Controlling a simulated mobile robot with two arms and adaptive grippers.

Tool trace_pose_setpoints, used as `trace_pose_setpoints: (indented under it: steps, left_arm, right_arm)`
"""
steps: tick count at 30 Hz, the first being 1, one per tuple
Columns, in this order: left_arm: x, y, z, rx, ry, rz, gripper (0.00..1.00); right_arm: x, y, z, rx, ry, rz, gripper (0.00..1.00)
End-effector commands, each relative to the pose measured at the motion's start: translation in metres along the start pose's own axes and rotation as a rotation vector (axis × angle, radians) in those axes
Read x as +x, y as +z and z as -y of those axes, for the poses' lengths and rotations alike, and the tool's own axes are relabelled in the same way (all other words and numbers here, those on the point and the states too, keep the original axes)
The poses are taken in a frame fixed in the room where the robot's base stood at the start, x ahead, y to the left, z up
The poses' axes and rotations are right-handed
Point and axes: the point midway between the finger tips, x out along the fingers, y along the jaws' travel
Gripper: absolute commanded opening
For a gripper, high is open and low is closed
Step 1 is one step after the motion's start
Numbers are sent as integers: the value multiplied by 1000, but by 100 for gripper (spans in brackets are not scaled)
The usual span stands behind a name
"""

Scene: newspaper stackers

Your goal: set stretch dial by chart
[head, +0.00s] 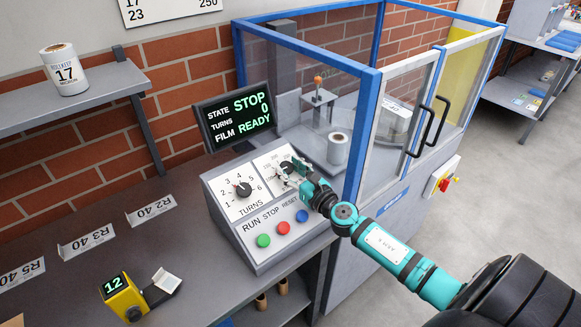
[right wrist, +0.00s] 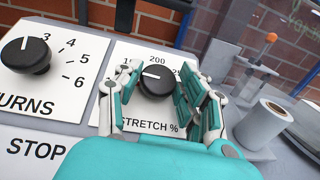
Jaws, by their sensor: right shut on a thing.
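The black stretch dial (right wrist: 155,82) sits on the white plate marked STRETCH %. In the right wrist view my right gripper (right wrist: 160,72) is shut on it, one finger on each side. The dial's white mark points leftward; fingers hide part of the scale, so I cannot tell the exact value. In the head view this gripper (head: 286,172) covers most of the dial. The chart (head: 165,12) on the wall is cut off by the top edge; 17, 23 and 250 show. My left gripper is not in view.
The turns dial (head: 243,189) is left of the stretch dial, with green (head: 263,241), red (head: 283,228) and blue (head: 302,216) buttons below. The screen (head: 236,116) reads STOP, 0, READY. A blue-framed enclosure (head: 364,130) stands close behind. A roll labelled 17 (head: 66,72) is on the shelf.

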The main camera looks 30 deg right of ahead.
Motion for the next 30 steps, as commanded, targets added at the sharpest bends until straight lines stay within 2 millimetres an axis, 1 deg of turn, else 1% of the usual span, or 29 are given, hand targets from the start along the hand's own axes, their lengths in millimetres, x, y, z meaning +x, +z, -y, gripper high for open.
trace_pose_setpoints:
  steps: [1, 9, 12, 21, 30]
  left_arm:
    - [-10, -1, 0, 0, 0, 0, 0]
    - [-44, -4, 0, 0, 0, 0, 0]
    - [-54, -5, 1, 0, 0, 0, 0]
    - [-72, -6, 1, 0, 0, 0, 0]
    - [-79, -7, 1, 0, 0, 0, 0]
  right_arm:
    - [0, 4, -2, 13, -19, -2, 7]
    - [0, 6, -5, 116, -192, -3, 7]
    - [1, 5, -6, 159, -267, -3, 7]
    - [2, 3, -8, 274, -470, -2, 7]
    - [2, 2, -9, 345, -595, -2, 7]
